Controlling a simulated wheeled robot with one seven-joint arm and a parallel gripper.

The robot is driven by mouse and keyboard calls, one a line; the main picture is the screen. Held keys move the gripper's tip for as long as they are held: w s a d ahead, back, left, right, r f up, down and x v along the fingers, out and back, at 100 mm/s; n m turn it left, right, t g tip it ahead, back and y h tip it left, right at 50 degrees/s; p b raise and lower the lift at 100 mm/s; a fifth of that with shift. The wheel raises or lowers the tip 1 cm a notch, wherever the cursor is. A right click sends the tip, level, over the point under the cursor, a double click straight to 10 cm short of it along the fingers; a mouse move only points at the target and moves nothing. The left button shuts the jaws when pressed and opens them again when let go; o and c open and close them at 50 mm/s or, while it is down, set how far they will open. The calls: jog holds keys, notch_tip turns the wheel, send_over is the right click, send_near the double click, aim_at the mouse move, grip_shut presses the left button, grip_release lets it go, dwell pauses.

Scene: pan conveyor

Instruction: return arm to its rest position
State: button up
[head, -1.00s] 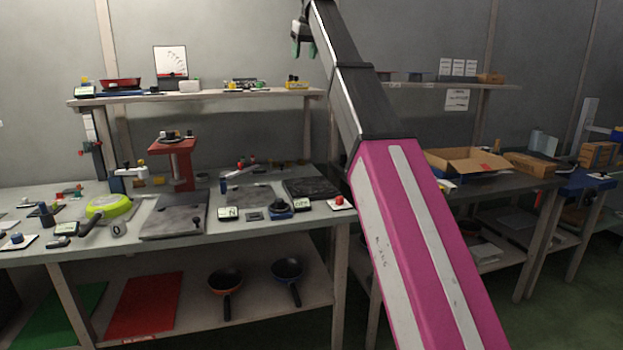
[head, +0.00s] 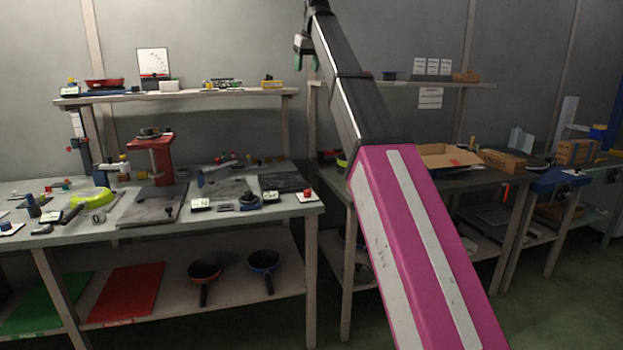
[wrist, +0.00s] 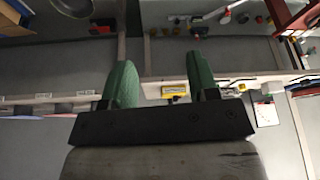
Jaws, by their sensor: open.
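My gripper (wrist: 158,85) is open, with two green fingers set apart and nothing between them in the wrist view. In the head view my gripper (head: 306,62) is high up at the top of my raised arm, in front of the grey wall. It is clear of the shelves and benches there. My arm runs from the lower right up to the top middle and hides part of the right bench and its shelf.
An upper shelf (head: 190,97) is left of my gripper. A cardboard box (head: 447,158) stands on the right bench.

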jog(key=s+d+f+m+g, duration=0.1)
jog(key=s+d+f, duration=0.15)
jog(key=f, duration=1.25)
jog(key=s+d+f+m+h, duration=0.1)
jog(key=d+f, duration=0.3)
jog(key=f, duration=1)
jog(key=s+d+f+m+g, duration=0.15)
jog(key=d+f, duration=0.25)
jog(key=f, duration=1.1)
jog(key=s+d+f, duration=0.3)
jog(key=s+f, duration=0.5)
jog(key=f, duration=0.2)
jog(key=s+d+f+m+g, duration=0.1)
jog(key=s+d+f, duration=0.2)
jog(key=s+f, duration=0.6)
jog(key=s+d+f+m+h, duration=0.1)
jog(key=s+d+f, duration=0.3)
jog(key=s+f, duration=0.4)
notch_tip(320, 180, down, 4)
jog(key=shift+s+r, duration=0.25)
jog(key=shift+s, duration=0.15)
jog(key=shift+w, duration=0.1)
